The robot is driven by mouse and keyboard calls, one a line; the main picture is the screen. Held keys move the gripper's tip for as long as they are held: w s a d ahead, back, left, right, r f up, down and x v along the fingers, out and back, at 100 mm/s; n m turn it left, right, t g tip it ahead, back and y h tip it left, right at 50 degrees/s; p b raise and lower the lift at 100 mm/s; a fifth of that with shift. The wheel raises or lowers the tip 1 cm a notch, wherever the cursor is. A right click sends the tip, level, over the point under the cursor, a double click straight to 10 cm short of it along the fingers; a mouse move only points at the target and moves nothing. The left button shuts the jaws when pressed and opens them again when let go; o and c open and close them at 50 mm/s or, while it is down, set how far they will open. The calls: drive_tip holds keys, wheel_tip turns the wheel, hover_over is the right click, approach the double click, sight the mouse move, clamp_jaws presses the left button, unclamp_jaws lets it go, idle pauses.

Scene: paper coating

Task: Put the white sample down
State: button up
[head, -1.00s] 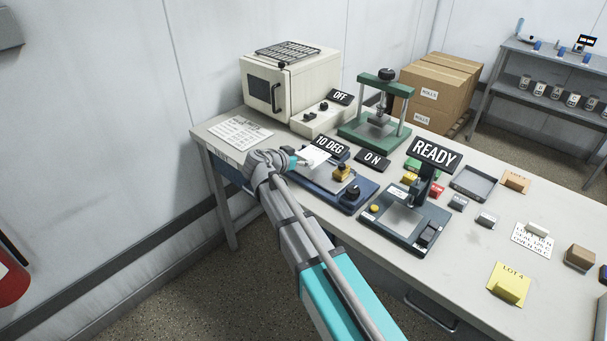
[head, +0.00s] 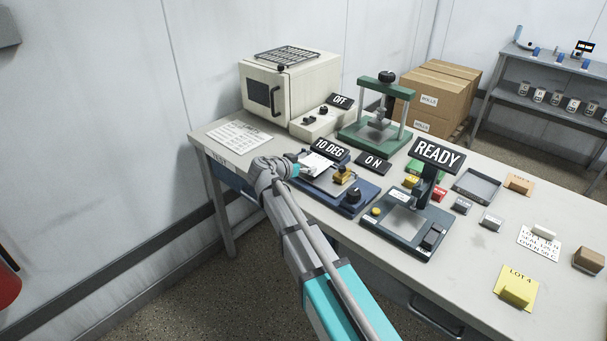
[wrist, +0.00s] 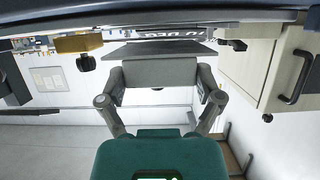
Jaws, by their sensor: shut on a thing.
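The white sample (head: 318,162) is a small flat white sheet at the left end of the blue instrument (head: 335,188), which has a brass block and a black knob. My gripper (head: 301,170) is shut on the sample's near left edge, its teal fingertip part beside the sheet. The sample is low over the instrument's plate; I cannot tell whether it touches. In the wrist view my gripper (wrist: 160,75) shows with both finger linkages drawn in, and a grey sheet-like surface extends beyond it in shadow.
The "10 DEG" sign (head: 330,149) stands just behind the sample. The brass block (head: 342,174) is close on its right. A "READY" instrument (head: 408,222) stands further right, a green press (head: 376,130) behind and an oven (head: 290,87) at the back left.

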drive_tip(key=shift+f+b, duration=0.6)
drive_tip(key=shift+f, duration=0.3)
drive_tip(key=shift+f, duration=0.2)
drive_tip(key=o, duration=0.8)
drive_tip(key=shift+p+v, duration=2.5)
drive_tip(key=shift+v, duration=4.45)
drive_tip(key=shift+w+a, duration=0.1)
drive_tip(key=shift+a, duration=0.05)
